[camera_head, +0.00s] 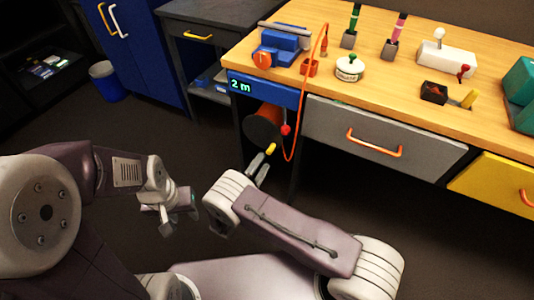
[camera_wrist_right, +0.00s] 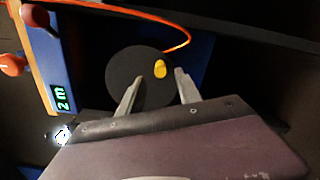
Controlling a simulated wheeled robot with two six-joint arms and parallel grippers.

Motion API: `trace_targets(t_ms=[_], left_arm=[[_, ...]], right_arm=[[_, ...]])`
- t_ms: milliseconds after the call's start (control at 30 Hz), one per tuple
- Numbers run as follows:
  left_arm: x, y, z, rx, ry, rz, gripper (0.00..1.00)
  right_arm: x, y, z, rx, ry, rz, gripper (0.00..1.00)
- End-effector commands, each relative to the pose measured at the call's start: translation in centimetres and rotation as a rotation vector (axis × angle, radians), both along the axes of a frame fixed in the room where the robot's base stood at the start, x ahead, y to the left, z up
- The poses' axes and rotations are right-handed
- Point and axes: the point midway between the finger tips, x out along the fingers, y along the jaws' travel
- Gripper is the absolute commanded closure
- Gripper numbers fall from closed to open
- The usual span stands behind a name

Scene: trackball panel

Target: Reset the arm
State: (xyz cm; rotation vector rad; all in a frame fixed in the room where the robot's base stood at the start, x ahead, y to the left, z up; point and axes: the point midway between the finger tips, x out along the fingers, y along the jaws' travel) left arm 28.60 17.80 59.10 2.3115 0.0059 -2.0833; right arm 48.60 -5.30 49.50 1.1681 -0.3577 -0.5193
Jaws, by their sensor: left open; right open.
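My right gripper (camera_head: 262,168) is open, below the front edge of the wooden bench. In the right wrist view its two fingers (camera_wrist_right: 158,78) are spread, and a yellow knob (camera_wrist_right: 160,68) shows between their tips. I cannot tell whether they touch it. The knob is in front of a round black disc (camera_wrist_right: 140,75). In the head view the yellow knob (camera_head: 270,149) and a dark round part (camera_head: 262,127) are under the blue panel (camera_head: 262,90) reading "2 m". My left gripper (camera_head: 172,207) is open and apart from the bench, over the floor.
A red ball (camera_head: 285,129) and an orange cable (camera_head: 300,110) hang by the panel. A grey drawer (camera_head: 385,135) is to the right. Floor around my left gripper is clear.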

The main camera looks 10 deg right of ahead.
Motion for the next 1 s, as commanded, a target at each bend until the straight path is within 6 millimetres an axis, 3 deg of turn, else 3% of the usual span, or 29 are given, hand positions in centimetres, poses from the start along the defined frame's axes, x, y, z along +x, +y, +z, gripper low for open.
trace_targets(t_ms=[100, 233, 767, 867, 933, 1000], left_arm=[[0.0, 0.0, 0.9, 0.000, 0.000, 0.000, 0.59], [0.0, 0.0, 1.0, 0.000, 0.000, 0.000, 0.59], [0.0, 0.0, 1.0, 0.000, 0.000, 0.000, 0.59], [0.0, 0.0, 1.0, 0.000, 0.000, 0.000, 0.59], [0.0, 0.0, 1.0, 0.000, 0.000, 0.000, 0.59], [0.0, 0.0, 1.0, 0.000, 0.000, 0.000, 0.59]], right_arm=[[-1.8, 1.3, 0.2, 0.000, 0.000, 0.003, 0.59], [-2.8, 1.9, 0.0, 0.000, 0.000, 0.001, 0.59], [-2.9, 1.9, 0.0, 0.000, 0.001, -0.004, 0.59], [-2.9, -0.1, 0.7, 0.015, 0.045, -0.088, 0.59], [-3.4, -3.8, 1.8, 0.052, 0.139, -0.246, 0.59], [-5.3, -8.5, 2.9, 0.138, 0.280, -0.454, 0.59]])
